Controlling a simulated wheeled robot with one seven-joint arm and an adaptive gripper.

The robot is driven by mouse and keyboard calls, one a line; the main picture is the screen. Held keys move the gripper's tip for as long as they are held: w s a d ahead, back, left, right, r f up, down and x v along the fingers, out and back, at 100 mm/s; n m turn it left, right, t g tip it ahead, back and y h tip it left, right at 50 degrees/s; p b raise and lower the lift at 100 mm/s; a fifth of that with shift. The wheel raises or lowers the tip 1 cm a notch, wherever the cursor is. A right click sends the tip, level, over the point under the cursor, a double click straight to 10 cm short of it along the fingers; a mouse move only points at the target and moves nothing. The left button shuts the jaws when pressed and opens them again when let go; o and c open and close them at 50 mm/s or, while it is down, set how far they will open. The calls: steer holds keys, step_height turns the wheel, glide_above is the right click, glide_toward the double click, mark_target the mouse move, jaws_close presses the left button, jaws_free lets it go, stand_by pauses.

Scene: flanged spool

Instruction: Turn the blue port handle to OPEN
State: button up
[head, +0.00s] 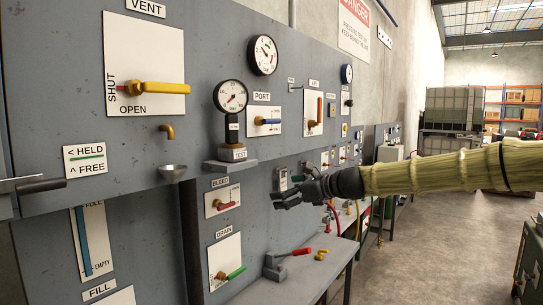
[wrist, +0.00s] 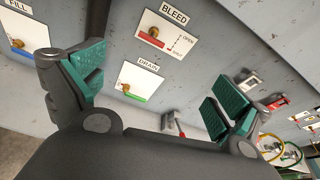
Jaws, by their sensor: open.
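The blue port handle (head: 269,121) is on a white plate under the PORT label (head: 262,97) in the head view. It lies about level, pointing right from a brass hub. The markings on its plate are too small to read. The handle is not in the wrist view. My gripper (head: 284,195) is open and empty, lower in the picture than the handle and to the right of the BLEED plate. In the wrist view my gripper (wrist: 155,88) shows its green pads wide apart, with the panel between and beyond them.
A gauge (head: 231,97) on the TEST shelf (head: 231,165) stands left of the port plate. An orange handle (head: 319,110) is to its right. The red BLEED handle (head: 227,206) and green DRAIN handle (head: 236,273) are lower. A bench (head: 290,285) juts out below; open floor lies right.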

mark_target(274, 122)
steer(key=s+d+r+m+t+y, duration=0.1)
steer(key=d+r+m+y, duration=0.2)
steer(key=r, duration=1.8)
steer(key=shift+n, duration=0.5)
steer(key=p+x, duration=0.1)
steer(key=x, duration=0.2)
steer(key=p+x, duration=0.2)
steer(key=x, duration=0.1)
steer(key=p+x, duration=0.2)
steer(key=x, duration=0.1)
steer(key=shift+w, duration=0.6)
steer(key=c, duration=0.9)
